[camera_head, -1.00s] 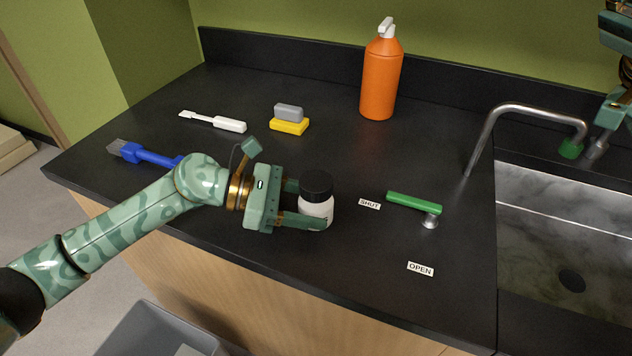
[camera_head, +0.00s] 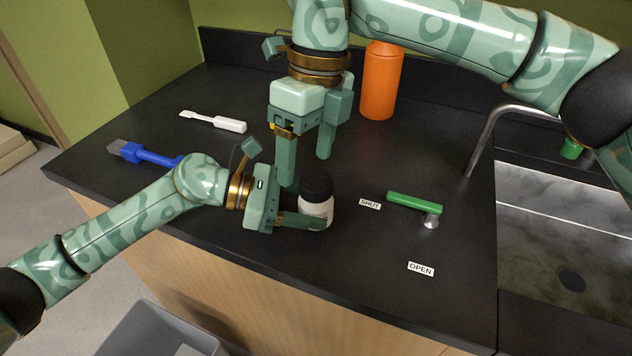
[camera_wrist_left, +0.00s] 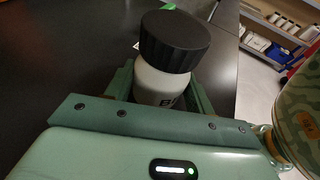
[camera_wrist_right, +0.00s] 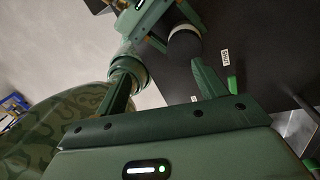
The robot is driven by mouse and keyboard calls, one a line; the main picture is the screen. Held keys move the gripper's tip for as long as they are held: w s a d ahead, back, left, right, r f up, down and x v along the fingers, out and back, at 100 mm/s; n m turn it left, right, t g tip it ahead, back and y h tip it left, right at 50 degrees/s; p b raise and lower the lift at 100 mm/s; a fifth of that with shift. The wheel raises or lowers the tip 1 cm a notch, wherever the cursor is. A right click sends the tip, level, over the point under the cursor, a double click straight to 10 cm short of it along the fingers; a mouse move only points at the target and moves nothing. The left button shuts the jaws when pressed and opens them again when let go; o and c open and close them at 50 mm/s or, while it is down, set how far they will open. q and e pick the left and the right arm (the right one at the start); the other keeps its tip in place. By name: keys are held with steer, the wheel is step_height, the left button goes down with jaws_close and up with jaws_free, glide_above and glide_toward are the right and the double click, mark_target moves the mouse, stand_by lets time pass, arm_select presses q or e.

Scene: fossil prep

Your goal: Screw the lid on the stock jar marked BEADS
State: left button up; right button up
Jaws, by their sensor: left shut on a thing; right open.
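The stock jar (camera_head: 316,209) is white and stands upright on the black counter. The black ribbed lid (camera_head: 317,186) sits on its mouth; it looks slightly tilted in the left wrist view (camera_wrist_left: 174,40), and I cannot tell how tightly it sits. My left gripper (camera_head: 308,212) is shut on the jar's body from the left. My right gripper (camera_head: 306,172) is open and empty, pointing down above and behind the lid. In the right wrist view the lid (camera_wrist_right: 184,42) shows beyond the fingers.
A green tap lever (camera_head: 414,202) lies right of the jar, between SHUT (camera_head: 370,204) and OPEN (camera_head: 420,269) labels. A sink (camera_head: 570,240) is farther right. A grey bin (camera_head: 160,330) is below.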

mark_target(317, 180)
steer(key=shift+w+d+n+t+h, duration=0.25)
steer(key=shift+w+d+t+h, duration=0.1)
steer(key=shift+w, duration=0.2)
steer(key=shift+w+d+n+t+h, duration=0.25)
steer(key=shift+w+t+h, duration=0.1)
steer(key=shift+w, duration=0.2)
steer(key=shift+f, duration=3.4)
steer(key=c, duration=1.4)
